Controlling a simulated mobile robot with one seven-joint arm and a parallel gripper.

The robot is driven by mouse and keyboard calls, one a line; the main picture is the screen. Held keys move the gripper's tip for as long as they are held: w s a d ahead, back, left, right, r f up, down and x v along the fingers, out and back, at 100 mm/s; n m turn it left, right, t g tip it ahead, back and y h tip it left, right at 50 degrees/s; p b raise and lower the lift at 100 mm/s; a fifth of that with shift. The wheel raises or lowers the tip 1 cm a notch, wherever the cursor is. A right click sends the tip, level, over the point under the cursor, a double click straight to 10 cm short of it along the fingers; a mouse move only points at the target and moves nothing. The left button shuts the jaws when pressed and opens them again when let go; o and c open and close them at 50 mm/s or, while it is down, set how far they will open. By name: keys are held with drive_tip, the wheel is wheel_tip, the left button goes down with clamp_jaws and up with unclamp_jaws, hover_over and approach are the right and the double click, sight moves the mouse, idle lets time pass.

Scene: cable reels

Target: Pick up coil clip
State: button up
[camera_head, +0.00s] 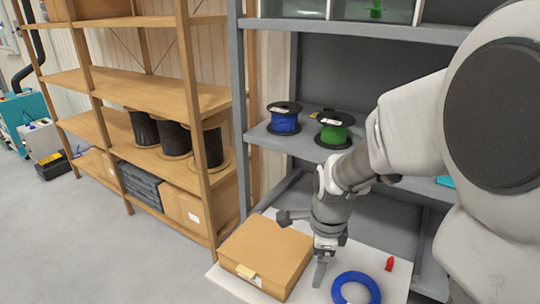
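A small red piece (389,264), which looks like the coil clip, lies on the white tabletop (222,278) near its right side. A blue coil (344,277) lies flat on the tabletop to the left of and nearer than the red piece. My gripper (320,274) points down just left of the blue coil, between it and a cardboard box (265,250). It is apart from the red piece. The fingers are seen edge-on, so their opening is hidden. Nothing shows held in them.
The closed cardboard box fills the tabletop's left part. A grey shelf (300,146) behind holds a blue reel (284,122) and a green reel (334,134). A wooden rack (155,92) with black reels stands left.

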drive_tip(key=f+m+b, duration=0.1)
drive_tip(key=f+b, duration=0.1)
drive_tip(key=f, duration=0.4)
drive_tip(key=f+m+b, duration=0.2)
drive_tip(key=f, duration=0.5)
drive_tip(key=w+f+m+g+b, duration=0.1)
drive_tip(key=f+b, duration=0.1)
drive_tip(key=f, duration=0.5)
drive_tip(key=shift+d+f+m, duration=0.15)
drive_tip(key=shift+d+m, duration=0.1)
drive_tip(key=shift+m, duration=0.15)
drive_tip(key=shift+w+d+f+b, duration=0.15)
drive_tip(key=shift+f+b, duration=0.6)
drive_tip(key=shift+f, duration=0.6)
drive_tip(key=shift+w+a+f+b, duration=0.1)
drive_tip(key=shift+f+b, duration=0.6)
drive_tip(key=shift+f, duration=0.65)
drive_tip(key=shift+r, duration=0.1)
drive_tip(key=shift+c, duration=0.3)
clamp_jaws()
drive_tip(key=shift+r, duration=0.15)
